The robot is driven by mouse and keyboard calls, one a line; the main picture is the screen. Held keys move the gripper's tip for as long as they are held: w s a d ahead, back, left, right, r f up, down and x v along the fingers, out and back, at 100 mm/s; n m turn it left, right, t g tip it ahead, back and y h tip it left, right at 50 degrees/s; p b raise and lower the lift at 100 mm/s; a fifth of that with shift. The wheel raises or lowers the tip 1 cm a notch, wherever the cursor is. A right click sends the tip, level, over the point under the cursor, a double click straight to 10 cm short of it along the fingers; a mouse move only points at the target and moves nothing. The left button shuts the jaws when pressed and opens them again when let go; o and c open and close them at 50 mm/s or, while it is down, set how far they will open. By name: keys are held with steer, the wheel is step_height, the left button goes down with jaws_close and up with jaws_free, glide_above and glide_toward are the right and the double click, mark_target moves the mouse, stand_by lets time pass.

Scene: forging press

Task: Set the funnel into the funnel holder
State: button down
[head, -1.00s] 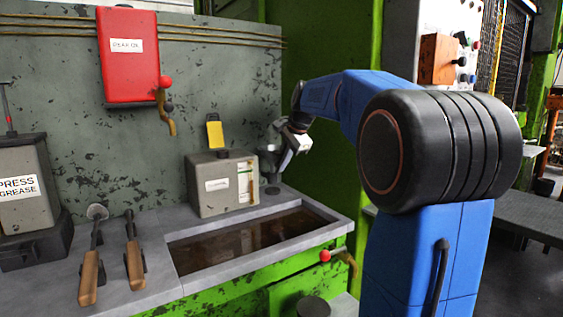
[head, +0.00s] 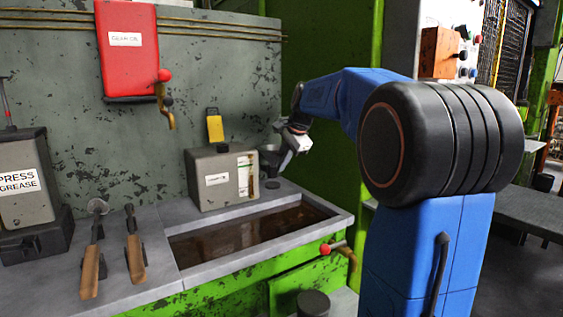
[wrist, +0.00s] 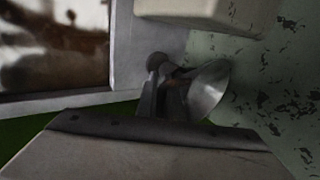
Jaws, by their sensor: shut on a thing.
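The funnel (wrist: 208,92) is a grey metal cone. In the wrist view, its wide mouth faces right, toward the wall side. My gripper (wrist: 168,88) is shut on the funnel near its narrow part, and the fingers partly hide it. In the head view, my gripper (head: 284,146) is above the bench's back right corner, right of the grey box, with the small dark funnel (head: 268,155) at its tip. Below it, a small dark round piece (head: 264,183) on the bench looks like the funnel holder. A gap shows between them; exact alignment cannot be told.
A grey box (head: 215,180) stands close left of my gripper. A sunken basin (head: 240,235) with brown liquid lies in front. The chipped back wall (head: 60,70) is behind, and a green post (head: 335,165) is to the right. Two wooden-handled tools (head: 135,258) lie at left.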

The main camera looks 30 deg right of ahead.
steer(key=shift+f, duration=0.45)
steer(key=c, duration=1.8)
jaws_free()
steer(key=v, duration=1.7)
steer(key=shift+s+r, duration=0.15)
steer(key=shift+s, duration=0.05)
